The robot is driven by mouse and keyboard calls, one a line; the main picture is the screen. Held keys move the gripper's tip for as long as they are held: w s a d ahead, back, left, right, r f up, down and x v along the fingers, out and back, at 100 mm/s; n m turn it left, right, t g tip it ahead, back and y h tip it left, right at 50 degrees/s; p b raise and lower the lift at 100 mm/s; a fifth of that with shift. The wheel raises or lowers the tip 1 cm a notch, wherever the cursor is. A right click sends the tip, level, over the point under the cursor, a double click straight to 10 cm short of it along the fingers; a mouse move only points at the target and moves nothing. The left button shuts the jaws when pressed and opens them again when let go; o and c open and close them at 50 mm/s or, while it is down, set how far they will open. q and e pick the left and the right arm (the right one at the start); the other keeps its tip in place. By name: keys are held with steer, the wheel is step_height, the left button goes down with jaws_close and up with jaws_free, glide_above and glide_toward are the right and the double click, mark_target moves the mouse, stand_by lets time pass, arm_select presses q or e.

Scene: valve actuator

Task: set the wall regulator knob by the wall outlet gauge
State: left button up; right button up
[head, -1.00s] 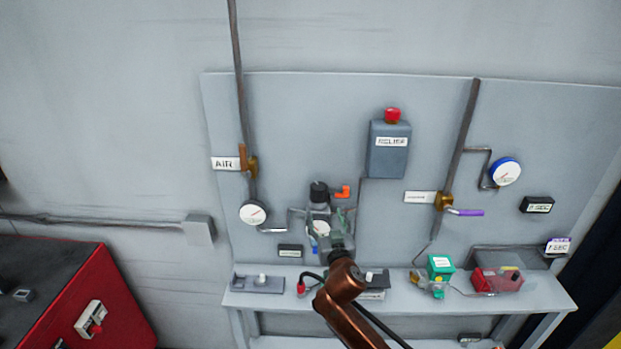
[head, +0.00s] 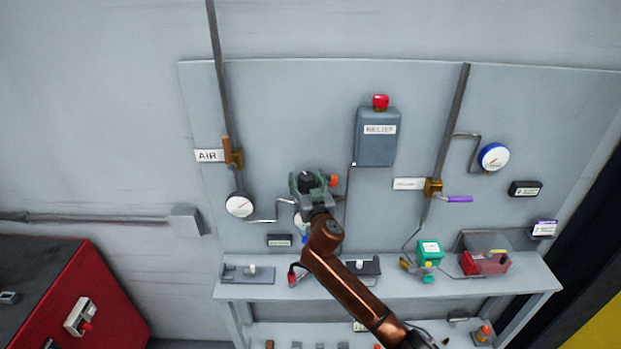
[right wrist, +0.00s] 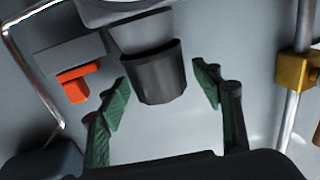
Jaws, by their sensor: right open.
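The black regulator knob (head: 307,181) is on the wall panel, partly covered by my right gripper in the head view. In the right wrist view the knob (right wrist: 158,78) is a dark cylinder between the open fingers, with visible gaps on both sides. My right gripper (right wrist: 162,92) is open, and in the head view it (head: 312,186) is right at the knob. A white gauge face (head: 299,222) below the regulator is mostly hidden by my arm, so its reading cannot be told. Another white gauge (head: 239,205) hangs under the AIR valve. My left gripper is not in view.
An orange-red part (right wrist: 75,85) sits close beside the knob. A bent pipe (right wrist: 30,75) and a brass valve body (right wrist: 293,70) flank the gripper. The grey relief box (head: 376,138) is to the upper right. A shelf (head: 385,284) with devices runs below.

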steer(key=shift+w+a+f, duration=0.15)
steer(key=shift+w, duration=0.15)
steer(key=shift+s, duration=0.15)
steer(key=shift+c, duration=1.4)
steer(key=c, duration=0.9)
steer(key=shift+b, duration=0.45)
steer(key=m+h+b, duration=0.2)
steer(key=h+b, duration=0.1)
steer(key=b, duration=0.1)
steer(key=m+h+b, duration=0.2)
steer(key=h+b, duration=0.2)
steer(key=b, duration=0.1)
steer(key=shift+f, duration=0.1)
steer(key=shift+r+m+h+b, duration=0.2)
steer(key=shift+m+h+b, duration=0.2)
steer(key=shift+m+b, duration=0.15)
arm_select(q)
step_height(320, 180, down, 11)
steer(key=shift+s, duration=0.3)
arm_select(e)
steer(key=shift+r, duration=0.1)
